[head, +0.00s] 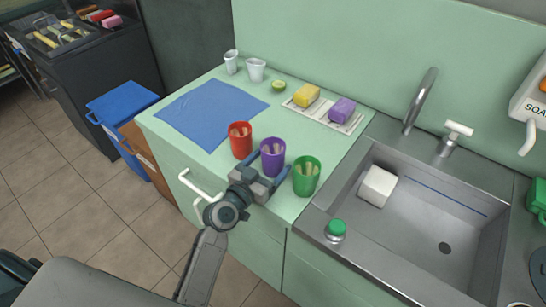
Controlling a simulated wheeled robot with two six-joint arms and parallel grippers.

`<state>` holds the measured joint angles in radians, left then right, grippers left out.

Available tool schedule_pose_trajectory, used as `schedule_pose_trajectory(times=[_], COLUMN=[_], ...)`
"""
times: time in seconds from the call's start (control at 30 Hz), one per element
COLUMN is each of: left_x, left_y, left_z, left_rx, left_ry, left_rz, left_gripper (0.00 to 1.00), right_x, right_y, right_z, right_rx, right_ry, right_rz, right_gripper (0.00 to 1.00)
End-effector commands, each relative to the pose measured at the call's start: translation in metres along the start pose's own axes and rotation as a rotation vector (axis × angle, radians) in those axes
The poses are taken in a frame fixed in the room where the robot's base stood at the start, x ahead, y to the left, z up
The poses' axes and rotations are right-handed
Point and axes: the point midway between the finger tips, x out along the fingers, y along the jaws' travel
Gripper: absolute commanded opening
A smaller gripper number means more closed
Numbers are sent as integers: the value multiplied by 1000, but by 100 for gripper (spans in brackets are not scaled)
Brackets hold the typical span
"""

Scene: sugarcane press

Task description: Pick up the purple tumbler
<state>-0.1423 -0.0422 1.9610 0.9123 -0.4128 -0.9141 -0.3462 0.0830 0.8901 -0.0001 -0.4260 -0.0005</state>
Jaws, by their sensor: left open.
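The purple tumbler (273,155) stands upright on the light green counter, between a red tumbler (240,140) on its left and a green tumbler (307,176) on its right. Pale sticks show inside all three. My left gripper (268,172) is open at the counter's front edge, with one finger on each side of the purple tumbler's lower part. I cannot tell whether the fingers touch it. The tumbler's base is partly hidden by the gripper. My right gripper is not in view.
A blue mat (205,112) lies left of the tumblers. Behind are a rack (322,117) with yellow and purple blocks, half a lime (278,86) and two small cups (256,70). The sink (420,225) is to the right. The red and green tumblers stand close beside the gripper.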

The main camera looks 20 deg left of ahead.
Motion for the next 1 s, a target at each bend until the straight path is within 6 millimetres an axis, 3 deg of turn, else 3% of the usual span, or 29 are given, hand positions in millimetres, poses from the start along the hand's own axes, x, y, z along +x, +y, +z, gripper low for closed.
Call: schedule_pose_trajectory(times=[0.13,0.43,0.7,1.0], left_x=[17,21,20,20], left_y=[0,0,0,0], left_z=[-1,0,0,0], left_rx=[-1,0,0,0], left_ry=[0,0,0,0], left_rz=[0,0,0,0], left_gripper=[80,80,32,32], right_x=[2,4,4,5], right_y=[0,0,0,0], right_z=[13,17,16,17], right_rx=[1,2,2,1], right_ry=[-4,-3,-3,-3], right_rz=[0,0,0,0], right_gripper=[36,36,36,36])
